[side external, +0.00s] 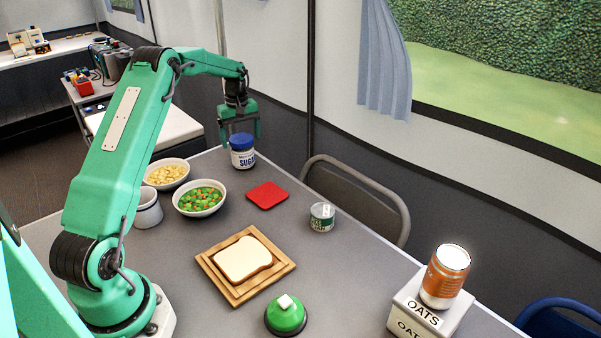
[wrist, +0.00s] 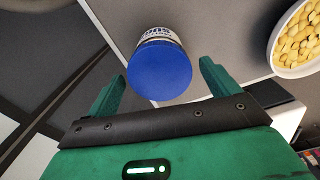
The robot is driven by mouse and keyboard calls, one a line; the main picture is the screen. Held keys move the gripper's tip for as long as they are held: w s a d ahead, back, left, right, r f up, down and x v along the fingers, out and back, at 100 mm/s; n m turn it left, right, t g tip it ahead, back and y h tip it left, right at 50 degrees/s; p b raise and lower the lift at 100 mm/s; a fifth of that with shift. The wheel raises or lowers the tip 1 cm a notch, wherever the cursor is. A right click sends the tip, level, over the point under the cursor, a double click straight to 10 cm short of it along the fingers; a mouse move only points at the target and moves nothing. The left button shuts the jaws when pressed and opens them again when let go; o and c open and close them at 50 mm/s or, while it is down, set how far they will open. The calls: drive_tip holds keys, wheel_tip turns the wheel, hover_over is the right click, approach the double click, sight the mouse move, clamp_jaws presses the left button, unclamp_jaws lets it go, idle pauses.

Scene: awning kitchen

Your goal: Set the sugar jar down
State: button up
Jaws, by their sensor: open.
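The sugar jar (side external: 242,159) is white with a blue lid and a "SUGAR" label. It stands upright on the grey table (side external: 180,268) near its far end. My gripper (side external: 240,136) points down just over the jar, with one finger to each side of the lid. In the wrist view the jar's blue lid (wrist: 160,70) lies between and slightly beyond the two open green fingers, with a gap on both sides. The jar's base is hidden in the wrist view.
A bowl of yellowish pieces (side external: 166,173) and a bowl of mixed vegetables (side external: 200,198) stand left of the jar. A red square (side external: 267,195) lies in front, with a can (side external: 322,217) farther right. Bread on a wooden board (side external: 210,262) is nearer. A chair (side external: 365,195) stands behind.

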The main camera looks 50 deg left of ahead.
wheel_tip(320, 180, up, 8)
drive_tip(key=shift+r, duration=0.1)
idle(0.4)
idle(0.4)
drive_tip(key=shift+d+r, duration=0.35)
drive_tip(key=shift+d, duration=0.1)
drive_tip(key=s+d+r+m+t, duration=0.1)
drive_tip(key=s+d+r+m, duration=0.4)
drive_tip(key=d, duration=0.5)
drive_tip(key=s+d+r+m+t, duration=0.1)
drive_tip(key=s+d+r+m, duration=0.15)
drive_tip(key=d+r, duration=0.55)
drive_tip(key=s+d+f+m+t, duration=0.1)
drive_tip(key=s+d+f+m, duration=0.1)
drive_tip(key=s+d+m, duration=0.2)
drive_tip(key=s+d+f+m+t, duration=0.2)
drive_tip(key=s+d, duration=0.8)
drive_tip(key=s, duration=0.5)
drive_tip(key=shift+d+f+m+t, duration=0.35)
drive_tip(key=shift+f+m, duration=0.2)
drive_tip(key=shift+m, duration=0.4)
